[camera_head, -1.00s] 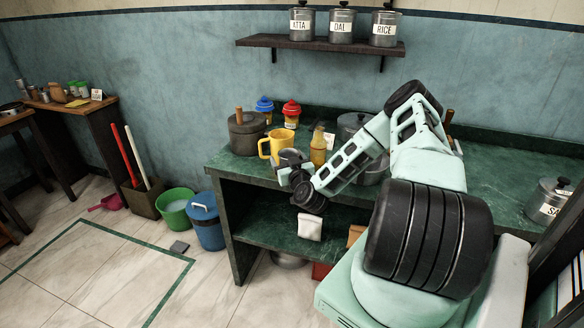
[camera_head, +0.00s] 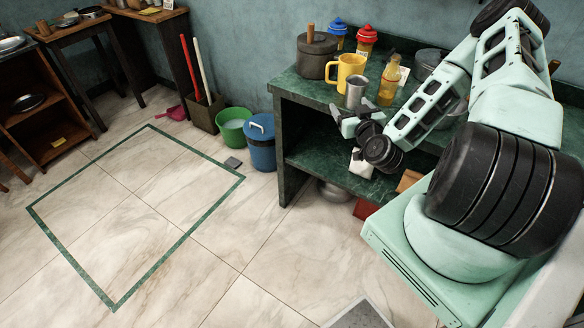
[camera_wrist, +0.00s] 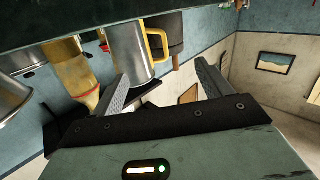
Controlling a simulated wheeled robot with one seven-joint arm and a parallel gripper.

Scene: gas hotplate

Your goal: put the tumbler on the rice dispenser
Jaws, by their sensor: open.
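The tumbler, a plain grey metal cup (camera_head: 356,92), stands upright near the front edge of the green counter in the head view. It also shows close up in the wrist view (camera_wrist: 128,45). My gripper (camera_head: 352,117) is open and empty, just in front of the counter edge and slightly below the tumbler. In the wrist view its fingers (camera_wrist: 162,85) are spread, and the left finger overlaps the tumbler's outline; I cannot tell if they touch. I see no thing marked as a rice dispenser in the current frames; a canister labelled RICE shows only in the earlier frame.
A yellow mug (camera_head: 346,70) stands just behind the tumbler, and a yellow-brown bottle (camera_head: 388,84) beside it. A dark pot (camera_head: 317,57) and red- and blue-lidded jars stand behind. A lower shelf (camera_head: 318,163) lies under the counter. The floor at left is clear.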

